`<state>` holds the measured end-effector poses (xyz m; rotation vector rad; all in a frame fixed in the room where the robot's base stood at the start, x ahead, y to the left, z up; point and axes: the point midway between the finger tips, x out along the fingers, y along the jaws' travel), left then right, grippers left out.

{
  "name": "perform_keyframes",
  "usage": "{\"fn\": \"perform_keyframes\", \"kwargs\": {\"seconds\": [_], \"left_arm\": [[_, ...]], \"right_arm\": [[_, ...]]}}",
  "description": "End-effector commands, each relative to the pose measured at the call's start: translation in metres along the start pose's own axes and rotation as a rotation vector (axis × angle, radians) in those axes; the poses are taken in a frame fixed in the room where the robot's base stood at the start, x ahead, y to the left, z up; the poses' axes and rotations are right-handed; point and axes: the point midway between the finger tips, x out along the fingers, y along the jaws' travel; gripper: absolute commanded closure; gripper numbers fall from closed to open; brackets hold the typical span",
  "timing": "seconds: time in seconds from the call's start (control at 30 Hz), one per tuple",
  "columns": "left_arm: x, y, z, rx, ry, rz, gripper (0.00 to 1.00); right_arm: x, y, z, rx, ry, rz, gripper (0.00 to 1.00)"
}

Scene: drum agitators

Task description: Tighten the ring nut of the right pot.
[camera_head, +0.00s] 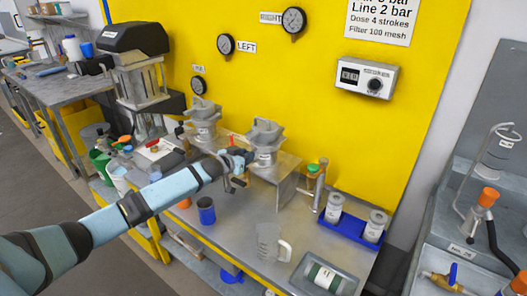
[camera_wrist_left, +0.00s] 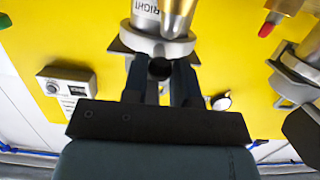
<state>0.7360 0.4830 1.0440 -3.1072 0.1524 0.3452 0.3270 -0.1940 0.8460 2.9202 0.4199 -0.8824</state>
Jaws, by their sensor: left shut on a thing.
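The right pot (camera_head: 265,142) stands on a grey metal stand, with a winged grey top. In the left wrist view the pot (camera_wrist_left: 145,14) shows its RIGHT label above a wide grey ring, the ring nut (camera_wrist_left: 180,47). My left gripper (camera_head: 238,168) reaches the pot's near left side. In the left wrist view my left gripper (camera_wrist_left: 160,75) is shut at the ring's edge, with a dark round end between its fingers; the exact grip is partly hidden. My right gripper is not in view.
The left pot (camera_head: 203,122) stands close by on the left. A blue cup (camera_head: 206,210), a clear jug (camera_head: 269,242) and a blue tray (camera_head: 349,228) with two jars are on the bench. A yellow panel (camera_head: 320,120) rises behind. Bench room is free between cup and jug.

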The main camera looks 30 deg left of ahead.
Motion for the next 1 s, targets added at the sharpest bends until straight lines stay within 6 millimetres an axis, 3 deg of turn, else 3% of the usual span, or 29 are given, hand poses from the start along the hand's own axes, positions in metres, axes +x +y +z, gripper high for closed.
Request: {"fn": "perform_keyframes", "kwargs": {"seconds": [0.27, 0.5, 0.83, 1.0], "left_arm": [[0.000, -0.002, -0.001, 0.000, 0.001, 0.000, 0.85], [0.002, -0.018, -0.002, 0.002, 0.001, -0.001, 0.85], [0.002, -0.021, -0.001, 0.001, 0.001, 0.000, 0.85], [0.005, -0.031, -0.001, 0.002, 0.000, -0.001, 0.85]], "right_arm": [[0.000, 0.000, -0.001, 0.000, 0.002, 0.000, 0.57], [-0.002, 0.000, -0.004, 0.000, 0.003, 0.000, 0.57], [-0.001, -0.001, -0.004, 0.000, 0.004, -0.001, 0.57], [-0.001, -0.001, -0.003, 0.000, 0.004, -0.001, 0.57]]}}
